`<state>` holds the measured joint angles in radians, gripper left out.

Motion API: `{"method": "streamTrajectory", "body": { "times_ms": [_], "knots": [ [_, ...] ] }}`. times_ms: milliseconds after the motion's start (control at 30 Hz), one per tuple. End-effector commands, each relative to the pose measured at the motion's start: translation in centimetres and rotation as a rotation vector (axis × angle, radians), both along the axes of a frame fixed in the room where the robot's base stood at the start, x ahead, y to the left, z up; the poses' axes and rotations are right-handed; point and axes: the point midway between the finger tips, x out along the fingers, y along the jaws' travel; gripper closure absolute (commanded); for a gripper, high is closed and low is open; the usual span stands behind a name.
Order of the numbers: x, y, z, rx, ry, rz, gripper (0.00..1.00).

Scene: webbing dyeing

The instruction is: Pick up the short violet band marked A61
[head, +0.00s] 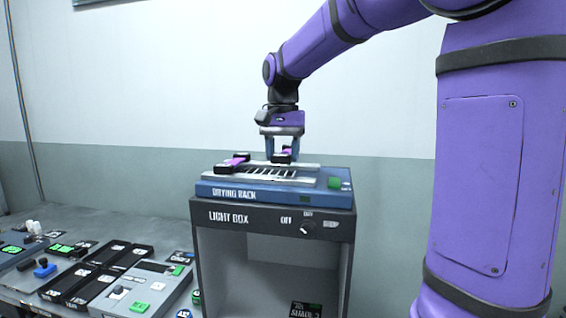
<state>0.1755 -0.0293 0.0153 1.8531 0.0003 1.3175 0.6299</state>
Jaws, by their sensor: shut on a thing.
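My gripper (283,150) points down over the drying rack (215,192), which lies on top of the light box. Its two blue fingers are shut on a short violet band (287,150) with dark ends, at or just above the rack's slats. The marking on this band is too small to read. A second violet band (235,162) with dark ends lies on the left part of the rack, apart from my gripper. Its marking cannot be read either.
The light box (270,222) has a knob and an open front. A green button (334,183) sits at the rack's right. Left and lower, a bench holds dark trays (85,283), a grey panel (150,285) and small devices. A pale wall stands behind.

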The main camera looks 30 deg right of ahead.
Motion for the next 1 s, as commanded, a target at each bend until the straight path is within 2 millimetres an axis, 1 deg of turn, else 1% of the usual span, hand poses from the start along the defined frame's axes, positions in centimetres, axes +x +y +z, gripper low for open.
{"method": "streamTrajectory", "body": {
  "times_ms": [33,267,500,700,833,1000],
  "knots": [
    [-0.2,0.1,0.6,0.000,-0.001,0.001,0.80],
    [-3.8,1.3,0.8,0.000,-0.001,0.001,0.80],
    [-8.3,3.0,1.3,0.000,-0.003,0.001,0.80],
    [-11.6,4.1,1.6,0.001,-0.002,0.001,0.80],
    [-13.2,4.7,1.7,0.001,-0.002,0.001,0.80],
    [-14.5,5.2,1.8,0.000,-0.001,0.000,0.80]
  ]
}}
